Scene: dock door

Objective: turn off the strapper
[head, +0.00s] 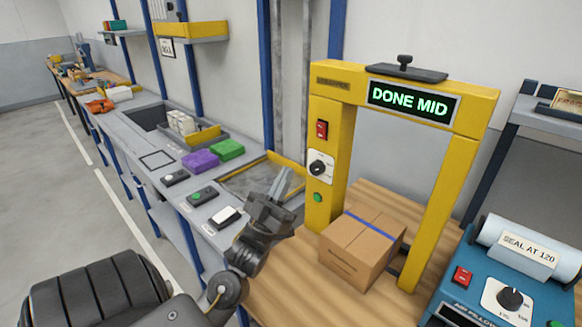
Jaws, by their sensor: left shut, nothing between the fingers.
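The strapper (453,180) is a yellow arch on a wooden bench. Its display (409,101) reads "DONE MID" in lit green letters. On its left post are a red rocker switch (321,129), a black knob on a white plate (318,168) and a green button (317,197). I cannot tell which way the rocker is tipped. A cardboard box (352,259) with a blue strap across its top sits at the arch opening. My left gripper (284,179) is shut and empty, left of the post and apart from the controls. My right gripper is out of view.
A teal machine (448,290) with its own red switch (461,278) and dial stands at right, a roll labelled "SEAL AT 120" (527,247) on it. The grey counter (181,209) at left holds small button boxes and purple and green blocks. Bench wood before the box is bare.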

